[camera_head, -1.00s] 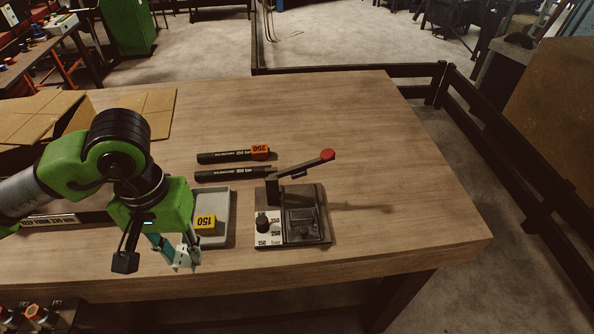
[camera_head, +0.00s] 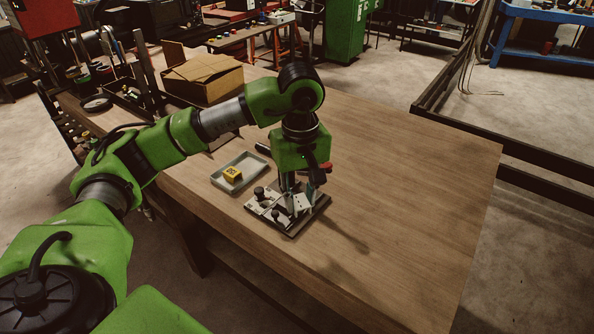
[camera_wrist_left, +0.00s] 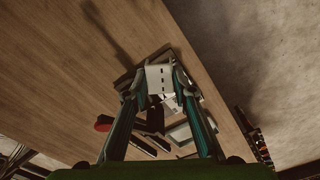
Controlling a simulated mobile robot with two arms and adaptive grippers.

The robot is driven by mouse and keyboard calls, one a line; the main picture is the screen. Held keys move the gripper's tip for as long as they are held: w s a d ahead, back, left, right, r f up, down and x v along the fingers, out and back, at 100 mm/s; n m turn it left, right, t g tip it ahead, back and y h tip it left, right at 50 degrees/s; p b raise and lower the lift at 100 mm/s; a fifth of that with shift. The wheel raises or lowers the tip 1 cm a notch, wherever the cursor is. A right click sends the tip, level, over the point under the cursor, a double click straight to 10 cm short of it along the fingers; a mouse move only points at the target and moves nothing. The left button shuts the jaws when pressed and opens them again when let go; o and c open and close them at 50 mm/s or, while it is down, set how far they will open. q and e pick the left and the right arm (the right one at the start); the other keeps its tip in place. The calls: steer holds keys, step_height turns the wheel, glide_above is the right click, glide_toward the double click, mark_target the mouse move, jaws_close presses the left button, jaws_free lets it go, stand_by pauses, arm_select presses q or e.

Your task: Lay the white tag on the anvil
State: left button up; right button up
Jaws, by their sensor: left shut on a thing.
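My left gripper (camera_head: 300,203) is over the crimper (camera_head: 318,210), its fingers pointing down. It is shut on the white tag (camera_head: 303,201). In the left wrist view the tag (camera_wrist_left: 160,76) is a pale square with dark slots, held between the two teal-sided fingertips (camera_wrist_left: 158,88). The crimper's base shows behind the tag there. The anvil is largely hidden by the gripper and tag, and I cannot tell whether the tag touches it. The crimper's red lever knob (camera_head: 326,167) shows just right of my gripper. My right gripper is not in view.
Left of the crimper a grey tray (camera_head: 222,184) holds a yellow marked block (camera_head: 233,174). A black hose end (camera_head: 262,148) shows behind my gripper. A cardboard box (camera_head: 205,80) stands farther back. The table's right side (camera_head: 420,190) is clear.

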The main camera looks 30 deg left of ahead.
arm_select(q)
steer(key=w+a+n, duration=0.1)
steer(key=a+n, duration=0.1)
steer(key=w+a+n, duration=0.1)
steer(key=a+n, duration=0.1)
steer(key=w+a+n, duration=0.2)
steer(key=shift+a+f+b, duration=0.15)
steer(key=shift+f+b, duration=0.2)
steer(key=shift+b, duration=0.05)
step_height(320, 180, down, 4)
steer(key=shift+r+b, duration=0.25)
steer(key=shift+b, duration=0.8)
step_height(320, 180, down, 2)
steer(key=shift+f+b, duration=0.1)
steer(key=shift+b, duration=0.65)
steer(key=shift+f, duration=0.15)
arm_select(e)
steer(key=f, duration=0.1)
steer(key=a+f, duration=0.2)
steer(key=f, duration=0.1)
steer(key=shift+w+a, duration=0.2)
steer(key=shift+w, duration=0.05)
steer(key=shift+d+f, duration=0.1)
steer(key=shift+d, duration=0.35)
